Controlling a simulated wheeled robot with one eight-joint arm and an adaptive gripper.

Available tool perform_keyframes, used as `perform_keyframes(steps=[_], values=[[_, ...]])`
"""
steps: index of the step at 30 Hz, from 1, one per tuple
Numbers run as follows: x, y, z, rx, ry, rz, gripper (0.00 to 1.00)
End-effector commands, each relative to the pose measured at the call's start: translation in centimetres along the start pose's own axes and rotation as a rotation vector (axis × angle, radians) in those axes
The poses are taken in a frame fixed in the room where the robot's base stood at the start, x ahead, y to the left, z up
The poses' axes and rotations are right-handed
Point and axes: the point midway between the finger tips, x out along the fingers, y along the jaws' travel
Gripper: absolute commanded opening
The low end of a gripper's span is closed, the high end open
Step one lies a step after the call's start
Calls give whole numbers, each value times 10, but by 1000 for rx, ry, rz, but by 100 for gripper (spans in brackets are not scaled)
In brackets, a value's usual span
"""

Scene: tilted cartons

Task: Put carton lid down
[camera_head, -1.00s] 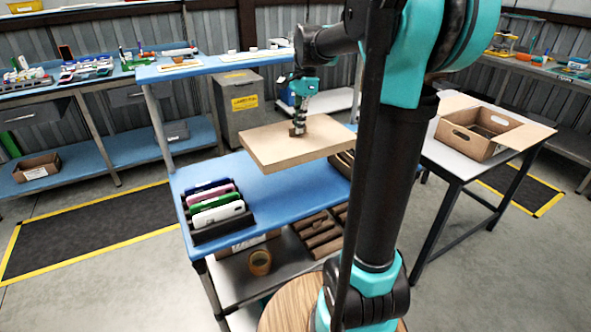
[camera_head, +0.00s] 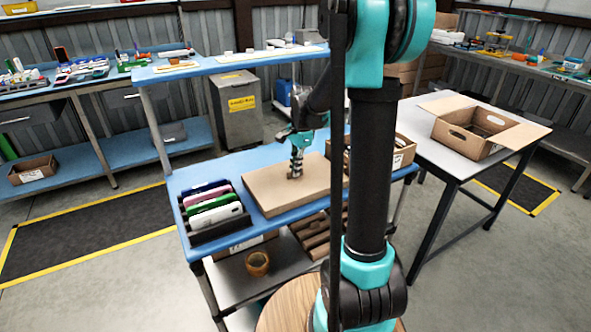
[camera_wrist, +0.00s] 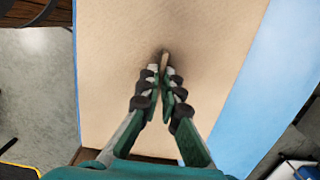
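The carton lid (camera_head: 270,190) is a flat brown board with a small knob near its middle. It lies level on the blue tabletop (camera_head: 207,172) in the head view, or so close above it that I see no gap. My gripper (camera_head: 295,173) points down at the knob. In the wrist view, my gripper's fingertips (camera_wrist: 165,68) are together on the knob, over the lid (camera_wrist: 115,40). An open carton (camera_head: 402,153) stands just right of the lid, partly hidden by my arm.
A black rack (camera_head: 216,232) of several coloured devices stands left of the lid. Another open carton (camera_head: 468,133) sits on the grey table at right. Below are a tape roll (camera_head: 257,263) and a lower shelf with brown parts. Blue tabletop is bare behind the lid.

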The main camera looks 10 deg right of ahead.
Motion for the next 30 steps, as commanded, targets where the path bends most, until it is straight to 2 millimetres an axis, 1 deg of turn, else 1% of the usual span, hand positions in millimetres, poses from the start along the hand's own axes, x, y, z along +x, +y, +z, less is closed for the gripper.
perform_keyframes(steps=[11,12,16,17,26,30], values=[[4,0,0,0,0,0,0],[4,0,0,0,0,0,8],[4,0,0,0,0,0,24],[4,0,0,0,0,0,26],[3,0,0,0,0,0,26],[-8,0,0,0,0,0,26]])
